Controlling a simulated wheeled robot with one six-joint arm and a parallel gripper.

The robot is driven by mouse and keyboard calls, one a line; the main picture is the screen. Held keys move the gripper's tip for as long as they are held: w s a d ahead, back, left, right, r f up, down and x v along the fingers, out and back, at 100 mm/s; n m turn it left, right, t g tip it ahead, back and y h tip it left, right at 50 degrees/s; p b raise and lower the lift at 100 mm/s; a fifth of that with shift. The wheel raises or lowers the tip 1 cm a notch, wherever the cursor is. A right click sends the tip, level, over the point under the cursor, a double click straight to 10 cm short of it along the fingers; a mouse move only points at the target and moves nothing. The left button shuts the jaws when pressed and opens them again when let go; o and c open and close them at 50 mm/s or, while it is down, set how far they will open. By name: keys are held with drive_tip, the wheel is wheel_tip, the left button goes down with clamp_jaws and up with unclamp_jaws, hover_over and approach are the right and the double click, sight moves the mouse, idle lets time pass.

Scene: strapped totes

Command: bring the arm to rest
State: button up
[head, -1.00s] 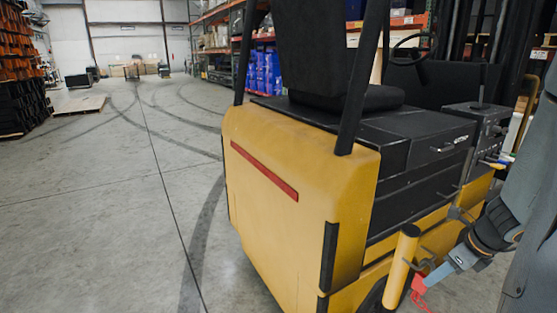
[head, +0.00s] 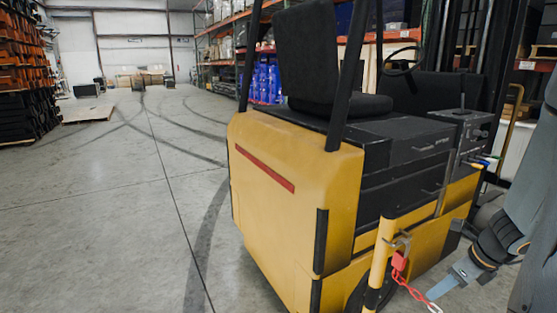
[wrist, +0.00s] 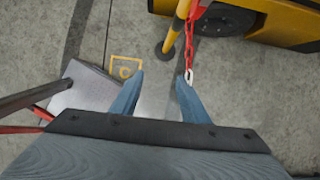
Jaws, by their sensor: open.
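My gripper (head: 432,293) is at the lower right of the head view, to the right of a yellow post. In the wrist view its two blue-grey fingers (wrist: 159,79) stand apart with bare floor between them. A red chain (head: 415,293) runs from a red piece (head: 399,260) at the hook on the post (head: 383,250) down toward the fingertips. In the wrist view the chain (wrist: 192,35) ends in a pale link by the right fingertip. I cannot tell whether they touch.
A yellow forklift (head: 290,220) with a black seat stands close in front, behind the post. In the wrist view a grey panel-like thing (wrist: 85,88) and dark and red bars lie left of the fingers. Open concrete floor (head: 120,230) spreads to the left.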

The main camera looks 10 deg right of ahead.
drive_tip(key=s+a+r+n+g, duration=0.1)
drive_tip(key=s+a+r+n, duration=0.1)
drive_tip(key=a+n, duration=0.8)
drive_tip(key=s+a+r+n+g+h, duration=0.1)
drive_tip(key=s+a+r+n, duration=0.1)
drive_tip(key=a+n, duration=0.7)
drive_tip(key=s+a+r+n+g, duration=0.1)
drive_tip(key=a+r+n, duration=0.3)
drive_tip(key=a+n, duration=0.6)
drive_tip(key=shift+s+a+r+n+h, duration=0.15)
drive_tip(key=shift+s+a+n+h, duration=0.15)
drive_tip(key=shift+s+n, duration=0.75)
